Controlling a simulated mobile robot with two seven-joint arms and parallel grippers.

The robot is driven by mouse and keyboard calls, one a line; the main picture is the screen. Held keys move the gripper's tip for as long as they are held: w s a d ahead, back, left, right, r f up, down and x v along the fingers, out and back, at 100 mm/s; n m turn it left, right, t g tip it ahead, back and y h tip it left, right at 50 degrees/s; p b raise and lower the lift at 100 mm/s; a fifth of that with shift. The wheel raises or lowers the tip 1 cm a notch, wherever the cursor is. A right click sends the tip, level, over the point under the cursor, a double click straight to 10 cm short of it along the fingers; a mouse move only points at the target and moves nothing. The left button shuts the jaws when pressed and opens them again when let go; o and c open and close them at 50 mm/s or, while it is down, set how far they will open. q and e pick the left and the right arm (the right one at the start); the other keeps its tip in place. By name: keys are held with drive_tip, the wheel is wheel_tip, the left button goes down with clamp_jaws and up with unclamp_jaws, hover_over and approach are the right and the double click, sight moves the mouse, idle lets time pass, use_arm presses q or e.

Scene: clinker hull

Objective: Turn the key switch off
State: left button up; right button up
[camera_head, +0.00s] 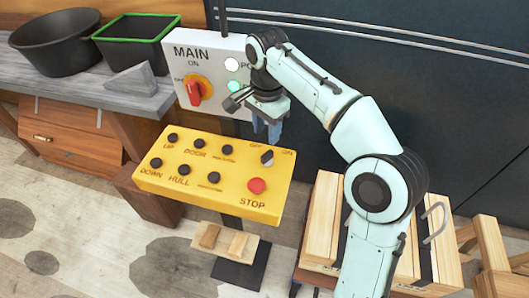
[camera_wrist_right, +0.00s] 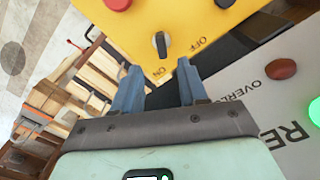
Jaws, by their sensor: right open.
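The key switch (camera_head: 267,157) is a small dark knob with a light grip on the sloped yellow control box (camera_head: 215,172), above the red STOP button (camera_head: 257,186). My right gripper (camera_head: 268,138) is open and empty just above the switch. Its two blue fingers (camera_wrist_right: 160,70) point at the switch but appear apart from it. My left gripper is out of view.
A white MAIN panel (camera_head: 213,62) with a red rotary switch (camera_head: 195,91) and lit lamps stands behind the box. Several black buttons are on the box. A workbench (camera_head: 85,84) with a black pot (camera_head: 55,42) is at left. Timber stacks (camera_head: 322,225) lie at right.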

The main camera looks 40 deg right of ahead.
sight(266, 154)
wheel_tip(266, 154, down, 9)
drive_tip(key=shift+f+b, duration=0.1)
drive_tip(key=shift+b, duration=0.85)
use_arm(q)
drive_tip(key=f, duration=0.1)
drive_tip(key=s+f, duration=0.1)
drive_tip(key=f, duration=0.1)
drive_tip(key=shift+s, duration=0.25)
use_arm(e)
drive_tip(key=shift+w, duration=0.1)
clamp_jaws()
